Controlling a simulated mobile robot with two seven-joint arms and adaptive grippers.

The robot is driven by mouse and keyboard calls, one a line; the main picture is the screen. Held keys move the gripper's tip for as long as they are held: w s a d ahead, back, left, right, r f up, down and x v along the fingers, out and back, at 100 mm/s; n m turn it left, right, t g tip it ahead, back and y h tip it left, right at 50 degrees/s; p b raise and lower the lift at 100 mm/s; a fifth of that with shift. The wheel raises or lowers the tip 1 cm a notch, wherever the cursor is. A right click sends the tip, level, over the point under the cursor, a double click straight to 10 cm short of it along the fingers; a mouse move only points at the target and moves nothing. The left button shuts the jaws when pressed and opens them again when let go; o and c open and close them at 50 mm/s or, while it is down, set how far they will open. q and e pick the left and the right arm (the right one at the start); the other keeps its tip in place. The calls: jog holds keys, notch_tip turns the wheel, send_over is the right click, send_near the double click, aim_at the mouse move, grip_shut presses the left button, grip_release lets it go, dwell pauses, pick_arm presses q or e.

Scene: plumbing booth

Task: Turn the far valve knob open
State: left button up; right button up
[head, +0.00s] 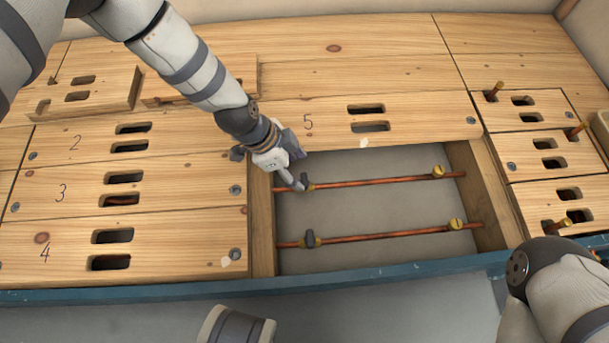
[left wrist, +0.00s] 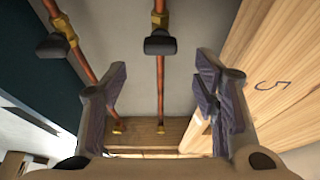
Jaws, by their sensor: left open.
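The far valve knob (head: 305,181) is a small dark handle on the far copper pipe (head: 370,182), inside the open bay. In the left wrist view the far knob (left wrist: 160,43) lies crosswise to its pipe, beyond the fingertips. The near valve knob (head: 312,239) sits on the near copper pipe (head: 385,236); it also shows in the left wrist view (left wrist: 52,46). My left gripper (head: 292,170) reaches down into the bay right by the far knob. Its fingers (left wrist: 160,88) are open, one on each side of the far pipe's line, with nothing between them. Contact with the knob cannot be told. My right gripper is out of view.
Wooden panel 5 (head: 335,119) borders the bay's far side. Numbered slotted panels (head: 190,185) cover the left, and smaller slotted panels (head: 548,147) stand at right. Brass fittings (head: 438,172) sit on the pipes' right ends. A blue edge (head: 380,272) runs along the front.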

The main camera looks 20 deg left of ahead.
aim_at(306, 179)
pick_arm(q)
jog(key=b+x, duration=0.2)
jog(key=x, duration=0.3)
jog(key=shift+f, duration=0.3)
jog(key=c, duration=1.2)
jog(key=shift+o, duration=0.2)
